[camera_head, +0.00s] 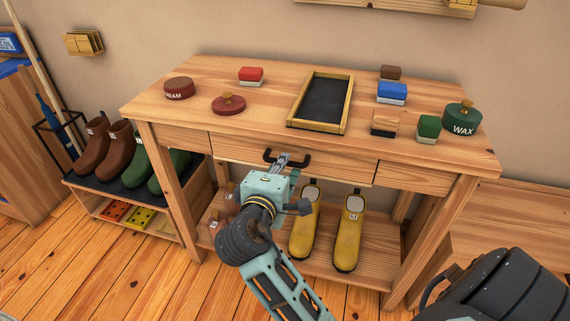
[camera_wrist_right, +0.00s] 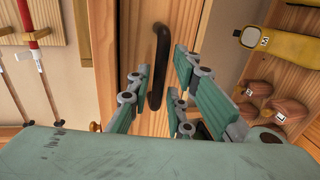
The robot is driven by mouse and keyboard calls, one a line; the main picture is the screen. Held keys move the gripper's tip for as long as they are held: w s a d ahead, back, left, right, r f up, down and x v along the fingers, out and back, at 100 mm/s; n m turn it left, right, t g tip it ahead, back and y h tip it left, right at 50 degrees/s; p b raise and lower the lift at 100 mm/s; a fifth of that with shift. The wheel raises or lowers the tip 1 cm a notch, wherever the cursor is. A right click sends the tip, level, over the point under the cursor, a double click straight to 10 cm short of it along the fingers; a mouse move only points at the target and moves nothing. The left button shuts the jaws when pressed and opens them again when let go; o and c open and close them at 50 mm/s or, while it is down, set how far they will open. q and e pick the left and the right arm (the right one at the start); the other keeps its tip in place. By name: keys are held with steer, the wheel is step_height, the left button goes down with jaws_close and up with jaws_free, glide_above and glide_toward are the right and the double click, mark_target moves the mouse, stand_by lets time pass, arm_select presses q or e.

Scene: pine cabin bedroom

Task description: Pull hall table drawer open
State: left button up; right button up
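The wooden hall table (camera_head: 220,90) has a middle drawer (camera_head: 335,167) with a black bar handle (camera_head: 300,161). The drawer front looks about flush with the table's front. My right gripper (camera_head: 282,160) is at the handle, reaching it from the front. In the right wrist view the handle (camera_wrist_right: 160,55) stands between the parted fingers of my right gripper (camera_wrist_right: 163,85), and the fingers look open around it. Whether either finger touches the handle I cannot tell. My left gripper is not in view.
On the tabletop are a black-lined tray (camera_head: 322,100), a green wax tin (camera_head: 462,118), a red-brown tin (camera_head: 179,88) and several brushes. Yellow boots (camera_head: 349,235) stand on the lower shelf. A shoe rack (camera_head: 150,215) is at the left. Floor in front is clear.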

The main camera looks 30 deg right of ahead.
steer(key=shift+x, duration=1.25)
jaws_close()
